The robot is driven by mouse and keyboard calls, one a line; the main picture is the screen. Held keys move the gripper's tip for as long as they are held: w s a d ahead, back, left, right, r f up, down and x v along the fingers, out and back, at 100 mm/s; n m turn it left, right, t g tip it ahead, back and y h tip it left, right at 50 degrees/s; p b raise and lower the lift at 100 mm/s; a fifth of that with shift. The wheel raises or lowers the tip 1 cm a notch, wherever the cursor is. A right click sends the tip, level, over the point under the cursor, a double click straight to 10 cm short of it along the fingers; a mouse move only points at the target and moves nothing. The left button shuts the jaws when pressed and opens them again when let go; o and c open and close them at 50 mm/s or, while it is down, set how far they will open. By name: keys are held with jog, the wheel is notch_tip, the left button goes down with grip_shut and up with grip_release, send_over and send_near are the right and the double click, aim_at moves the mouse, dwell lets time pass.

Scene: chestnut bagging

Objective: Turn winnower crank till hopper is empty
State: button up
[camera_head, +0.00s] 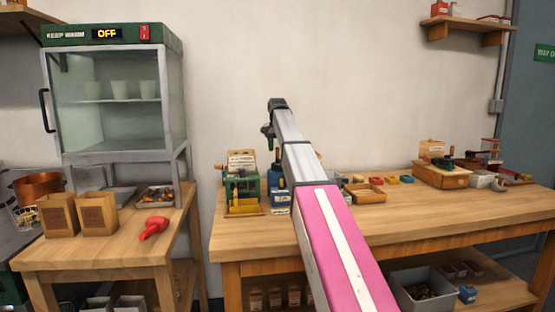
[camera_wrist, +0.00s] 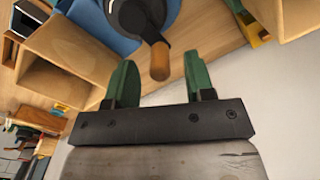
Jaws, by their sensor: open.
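A blue machine (camera_head: 279,197) stands on the right-hand bench, partly hidden behind my arm. In the wrist view its blue body (camera_wrist: 98,18) carries a dark round hub with a crank ending in a wooden knob (camera_wrist: 160,62). A green machine (camera_head: 240,181) with a yellow tray stands to its left. No readable label tells me which is the winnower. My gripper (camera_wrist: 160,75) is open and empty, its green fingers apart. The wooden knob appears between and just beyond the fingertips; I cannot tell whether they touch. The hopper's contents cannot be made out.
The bench (camera_head: 400,215) holds small coloured boxes, a shallow wooden tray (camera_head: 365,193) and a wooden crate (camera_head: 440,177) to the right. On the left, a table (camera_head: 110,248) holds a warming cabinet (camera_head: 110,95), two brown bags and a red scoop (camera_head: 153,228).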

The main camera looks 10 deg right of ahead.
jog(key=shift+f, duration=0.1)
jog(key=shift+f, duration=0.85)
